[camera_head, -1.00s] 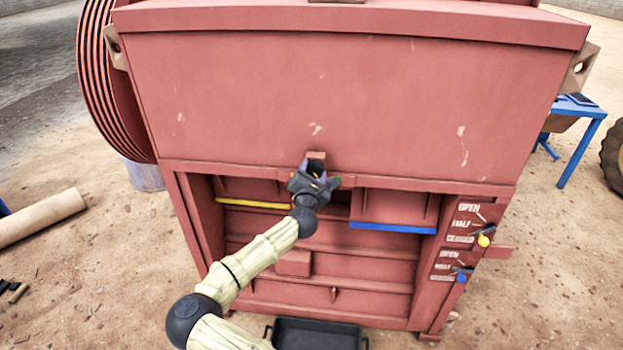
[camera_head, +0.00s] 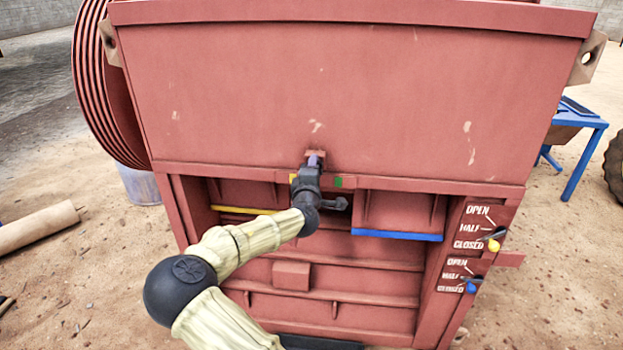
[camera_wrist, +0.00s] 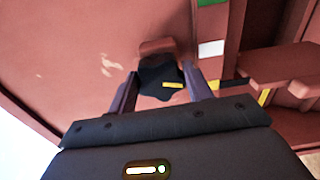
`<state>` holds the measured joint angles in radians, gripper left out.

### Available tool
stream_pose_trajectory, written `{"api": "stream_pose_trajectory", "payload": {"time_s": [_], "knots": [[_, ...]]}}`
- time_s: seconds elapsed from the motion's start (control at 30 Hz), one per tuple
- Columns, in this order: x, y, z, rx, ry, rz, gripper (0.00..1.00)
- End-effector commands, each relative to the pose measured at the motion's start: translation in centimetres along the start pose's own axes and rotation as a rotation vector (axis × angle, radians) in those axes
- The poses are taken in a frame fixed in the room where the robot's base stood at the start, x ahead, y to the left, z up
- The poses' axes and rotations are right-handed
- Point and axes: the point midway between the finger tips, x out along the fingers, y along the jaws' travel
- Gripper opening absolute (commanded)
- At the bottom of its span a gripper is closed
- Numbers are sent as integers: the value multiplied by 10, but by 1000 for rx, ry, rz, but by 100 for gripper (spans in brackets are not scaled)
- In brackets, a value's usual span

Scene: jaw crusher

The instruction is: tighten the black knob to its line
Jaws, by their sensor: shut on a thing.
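The black knob (camera_wrist: 160,78) shows in the wrist view between my two fingers, with a yellow stripe on its face pointing right. My gripper (camera_head: 314,158) is shut on the knob, one finger on each side. In the head view my gripper hides most of the knob. On the red bar beside it are a green mark (camera_wrist: 212,3), a white mark (camera_wrist: 211,49) and a yellow mark (camera_wrist: 264,97). The green mark also shows in the head view (camera_head: 338,182), right of my gripper.
The red crusher housing (camera_head: 240,95) rises above the knob. Below are a panel with a yellow edge (camera_head: 243,210) and one with a blue edge (camera_head: 397,235). Yellow (camera_head: 493,245) and blue (camera_head: 471,287) levers are at the right. A blue table (camera_head: 580,124) stands farther right.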

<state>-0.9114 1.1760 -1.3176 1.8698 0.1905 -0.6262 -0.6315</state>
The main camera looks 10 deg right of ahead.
Motion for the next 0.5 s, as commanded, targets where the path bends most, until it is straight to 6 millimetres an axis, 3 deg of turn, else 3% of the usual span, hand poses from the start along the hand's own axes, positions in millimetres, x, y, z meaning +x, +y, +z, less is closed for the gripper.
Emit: {"api": "stream_pose_trajectory", "payload": {"time_s": [0.2,0.5], "knots": [[0,-2,0,147,1,0,27],[-1,-2,-2,229,2,-3,27]]}}
